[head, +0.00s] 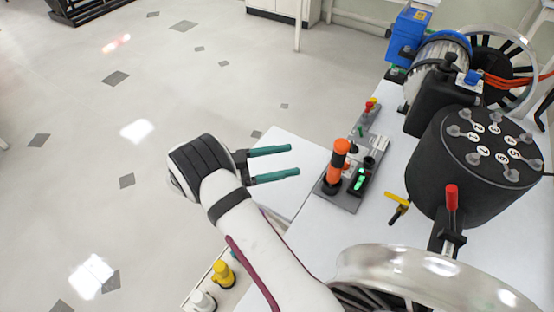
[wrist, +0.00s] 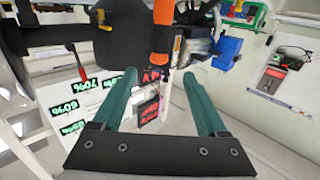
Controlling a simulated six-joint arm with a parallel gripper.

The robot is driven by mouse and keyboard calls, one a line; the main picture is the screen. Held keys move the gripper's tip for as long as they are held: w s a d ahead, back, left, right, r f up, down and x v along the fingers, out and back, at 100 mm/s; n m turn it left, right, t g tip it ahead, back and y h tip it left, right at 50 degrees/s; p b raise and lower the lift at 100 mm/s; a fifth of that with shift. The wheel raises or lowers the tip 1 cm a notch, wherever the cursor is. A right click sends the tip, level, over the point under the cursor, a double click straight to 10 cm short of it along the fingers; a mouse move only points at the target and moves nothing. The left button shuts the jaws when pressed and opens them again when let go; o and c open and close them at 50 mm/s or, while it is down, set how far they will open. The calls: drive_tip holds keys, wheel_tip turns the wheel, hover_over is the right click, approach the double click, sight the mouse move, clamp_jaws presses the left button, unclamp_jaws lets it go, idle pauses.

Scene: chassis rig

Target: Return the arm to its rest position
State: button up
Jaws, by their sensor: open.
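My gripper (head: 274,164) is open and empty, with two green fingers spread apart. In the head view it hangs over the left edge of the white table, and its fingers point right toward an orange and black upright tool (head: 337,165) on a grey plate. Clear space shows between the fingertips and that tool. In the wrist view the two green fingers (wrist: 166,98) frame the lower middle, with nothing between their pads. The orange tool (wrist: 162,35) shows beyond them at the top.
A large black cylinder (head: 470,175) with numbered knobs stands on the table (head: 385,225) at right. A motor with a blue box (head: 407,35) is behind it. A shiny wheel rim (head: 430,270) is at the front. Yellow (head: 222,273) and white bottles stand low at left. Open floor lies left.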

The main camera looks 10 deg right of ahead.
drive_tip(key=w+r+t+y, duration=0.7)
drive_tip(key=w+t, duration=0.1)
drive_tip(key=w, duration=0.3)
drive_tip(key=a+r+n+t+y, duration=0.4)
drive_tip(key=a+r+y, duration=0.2)
drive_tip(key=y, duration=0.3)
drive_tip(key=s+a+f+n+g+y, duration=0.1)
drive_tip(key=s+a+n+g+y, duration=0.2)
drive_tip(key=s, duration=0.8)
drive_tip(key=s+a+f+n+g+y, duration=0.1)
drive_tip(key=s+a+n+g+y, duration=0.25)
drive_tip(key=s, duration=0.75)
drive_tip(key=s+d+f+n+g+h, duration=0.1)
drive_tip(key=s+d+f+g, duration=0.1)
drive_tip(key=s, duration=0.6)
drive_tip(key=s+d+f+g+h, duration=0.1)
drive_tip(key=s+d+f+g, duration=0.1)
drive_tip(key=s+d, duration=0.3)
drive_tip(key=s+g, duration=0.1)
drive_tip(key=s, duration=0.3)
drive_tip(key=shift+d+n+g+h, duration=0.2)
drive_tip(key=shift+n+g+h, duration=0.15)
